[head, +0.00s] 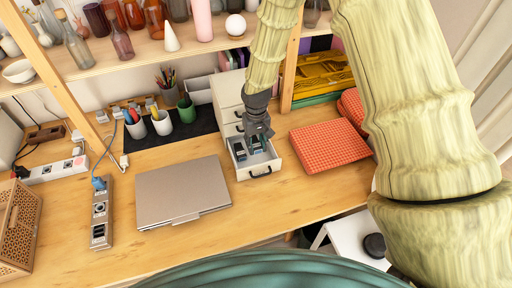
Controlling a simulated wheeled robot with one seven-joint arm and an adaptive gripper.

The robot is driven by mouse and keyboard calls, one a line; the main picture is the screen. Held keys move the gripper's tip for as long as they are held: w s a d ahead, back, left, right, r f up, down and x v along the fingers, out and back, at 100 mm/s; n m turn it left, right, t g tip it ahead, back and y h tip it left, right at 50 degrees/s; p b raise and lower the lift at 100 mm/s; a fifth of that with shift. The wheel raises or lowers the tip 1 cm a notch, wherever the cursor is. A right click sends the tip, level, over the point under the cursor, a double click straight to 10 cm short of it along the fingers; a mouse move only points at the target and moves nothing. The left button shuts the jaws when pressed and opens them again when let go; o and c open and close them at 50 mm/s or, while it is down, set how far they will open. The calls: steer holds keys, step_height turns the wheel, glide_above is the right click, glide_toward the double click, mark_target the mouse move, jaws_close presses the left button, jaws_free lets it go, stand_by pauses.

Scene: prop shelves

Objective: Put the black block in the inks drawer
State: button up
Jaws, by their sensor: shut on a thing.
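A small white drawer unit (229,92) stands on the desk, with its lowest drawer (261,172) pulled out toward me. I cannot read a label that names it as the inks drawer. My gripper (257,146) points down into this open drawer. It is shut on a small dark thing, which looks like the black block, between its fingertips. The fingers hide most of it, and I cannot tell whether it touches the drawer floor. Another dark item with a pale part (240,151) lies in the drawer, left of my gripper.
A closed laptop (183,191) lies left of the drawer and a red checked book (329,146) lies right of it. Pen cups (161,123), power strips (98,213) and a woven box (17,220) stand farther left. A shelf of vases (150,45) spans above.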

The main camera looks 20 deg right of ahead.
mark_target(256, 151)
steer(key=shift+f+p, duration=0.7)
steer(key=shift+f, duration=0.7)
steer(key=shift+f+b, duration=0.35)
steer(key=shift+f, duration=0.3)
steer(key=o, duration=1)
steer(key=shift+r+p, duration=0.35)
steer(key=shift+r, duration=0.3)
steer(key=shift+r+b, duration=2.15)
steer(key=shift+r, duration=3.8)
